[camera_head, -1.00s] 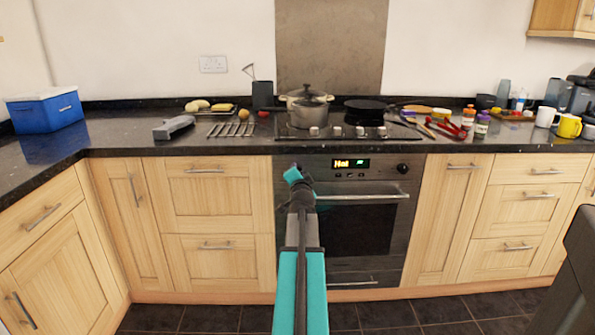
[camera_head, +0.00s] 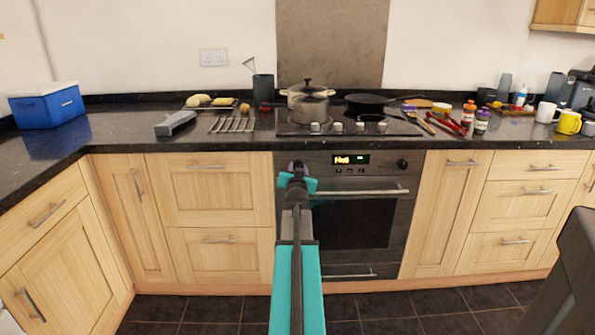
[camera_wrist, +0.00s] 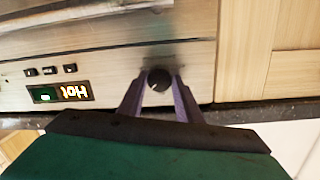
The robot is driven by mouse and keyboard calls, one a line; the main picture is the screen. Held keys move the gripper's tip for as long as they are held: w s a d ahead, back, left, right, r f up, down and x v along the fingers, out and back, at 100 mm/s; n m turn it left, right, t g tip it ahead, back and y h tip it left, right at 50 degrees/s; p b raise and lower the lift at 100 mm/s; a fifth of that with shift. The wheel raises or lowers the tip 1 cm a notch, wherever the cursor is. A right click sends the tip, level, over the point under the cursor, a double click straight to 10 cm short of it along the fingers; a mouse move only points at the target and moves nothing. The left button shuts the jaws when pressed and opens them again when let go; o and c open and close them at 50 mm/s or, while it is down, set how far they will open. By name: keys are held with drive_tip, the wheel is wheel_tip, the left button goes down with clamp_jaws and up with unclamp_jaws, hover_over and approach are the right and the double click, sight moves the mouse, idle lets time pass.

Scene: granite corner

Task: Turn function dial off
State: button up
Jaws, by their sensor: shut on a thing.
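The function dial (camera_wrist: 159,80) is a round dark knob on the oven's control panel. In the wrist view, which is upside down, it sits to the right of the lit display (camera_wrist: 61,93). My gripper (camera_wrist: 160,83) has its two purple fingers on either side of the dial, shut on it. In the head view my gripper (camera_head: 298,166) is at the left end of the oven panel and hides this dial. The dial's exact setting cannot be told.
A second dark knob (camera_head: 402,164) is at the panel's right end. The oven door handle (camera_head: 365,192) runs just below. The worktop edge overhangs the panel. The floor in front is clear.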

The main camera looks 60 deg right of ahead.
drive_tip(key=n+b, duration=0.2)
drive_tip(key=b, duration=0.1)
drive_tip(key=n+b, duration=0.1)
drive_tip(key=n, duration=0.1)
drive_tip(key=shift+f+b, duration=0.25)
drive_tip(key=shift+b, duration=0.15)
drive_tip(key=n+h+b, duration=0.1)
drive_tip(key=n+b, duration=0.1)
drive_tip(key=n, duration=0.2)
drive_tip(key=shift+r+n+g+b, duration=0.15)
drive_tip(key=shift+n+g+b, duration=0.15)
drive_tip(key=shift+n+b, duration=0.1)
drive_tip(key=o, duration=1)
drive_tip(key=shift+o, duration=0.2)
drive_tip(key=shift+a, duration=0.1)
drive_tip(key=b+v, duration=0.1)
drive_tip(key=v, duration=1)
